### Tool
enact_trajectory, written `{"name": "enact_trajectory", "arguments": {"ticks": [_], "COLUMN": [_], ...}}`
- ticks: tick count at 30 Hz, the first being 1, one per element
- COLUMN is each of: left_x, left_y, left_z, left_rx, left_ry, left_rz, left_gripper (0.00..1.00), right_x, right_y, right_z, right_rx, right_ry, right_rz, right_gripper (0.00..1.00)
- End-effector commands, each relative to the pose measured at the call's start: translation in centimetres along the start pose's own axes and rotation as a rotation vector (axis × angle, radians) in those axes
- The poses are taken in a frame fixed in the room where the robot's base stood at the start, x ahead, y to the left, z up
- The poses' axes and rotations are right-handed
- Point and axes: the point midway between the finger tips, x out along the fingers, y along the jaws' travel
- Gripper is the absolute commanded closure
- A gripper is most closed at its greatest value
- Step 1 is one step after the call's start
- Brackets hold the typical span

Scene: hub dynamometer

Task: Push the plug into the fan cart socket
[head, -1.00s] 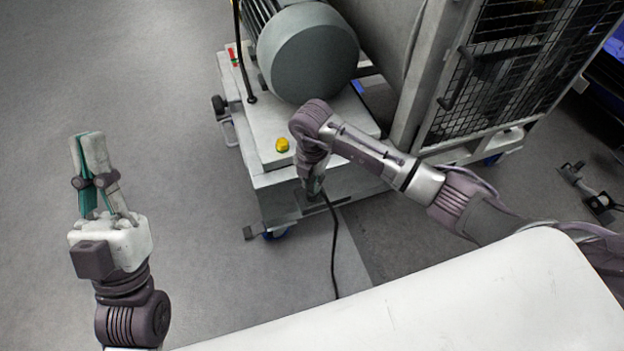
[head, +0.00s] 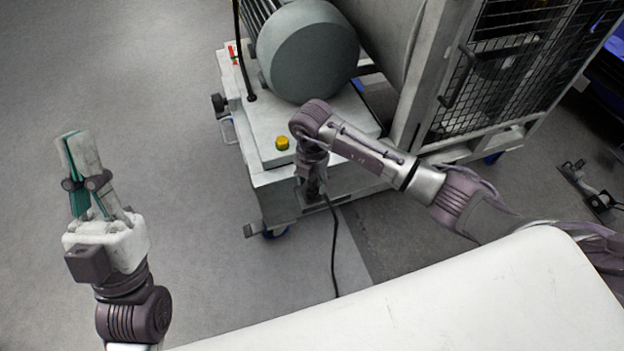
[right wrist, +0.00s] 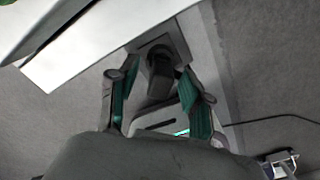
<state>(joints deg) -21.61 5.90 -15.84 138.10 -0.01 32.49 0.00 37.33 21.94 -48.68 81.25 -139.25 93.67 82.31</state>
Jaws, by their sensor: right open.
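The fan cart (head: 270,150) is a pale wheeled base carrying a grey motor. In the right wrist view its socket shows as a square grey plate (right wrist: 181,42) on the cart's side. The dark plug (right wrist: 160,78) is at this plate, its far end against or in it; how deep I cannot tell. My right gripper (right wrist: 153,92) is open, its green-padded fingers either side of the plug with gaps. In the head view the right gripper (head: 312,192) is at the cart's front side, hiding the plug. My left gripper (head: 78,140) is raised, away from the cart, and looks empty.
A black cable (head: 334,245) runs from the plug area down over the floor. A yellow button (head: 282,143) sits on the cart's top. A mesh cage (head: 510,75) stands at right. A white surface (head: 430,300) fills the front. The floor at left is clear.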

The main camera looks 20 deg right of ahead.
Motion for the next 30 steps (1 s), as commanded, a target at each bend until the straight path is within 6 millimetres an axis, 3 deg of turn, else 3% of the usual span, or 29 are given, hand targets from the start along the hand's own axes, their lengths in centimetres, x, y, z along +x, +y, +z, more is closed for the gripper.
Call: {"name": "enact_trajectory", "arguments": {"ticks": [8,21,30], "left_x": [-0.1,-0.1,-0.1], "left_y": [0.0,0.0,0.0], "left_z": [0.1,0.0,0.0], "left_rx": [-0.001,0.0,0.0], "left_ry": [-0.003,-0.003,-0.002], "left_rz": [-0.003,-0.002,-0.001], "left_gripper": [1.0,1.0,1.0], "right_x": [-1.1,-9.8,-12.0], "right_y": [0.1,0.1,0.0], "right_z": [0.1,0.1,0.0], "right_rx": [0.0,-0.001,0.0], "right_ry": [-0.002,-0.002,0.0], "right_rz": [0.003,0.003,-0.001], "right_gripper": [0.51,0.51,0.51]}}
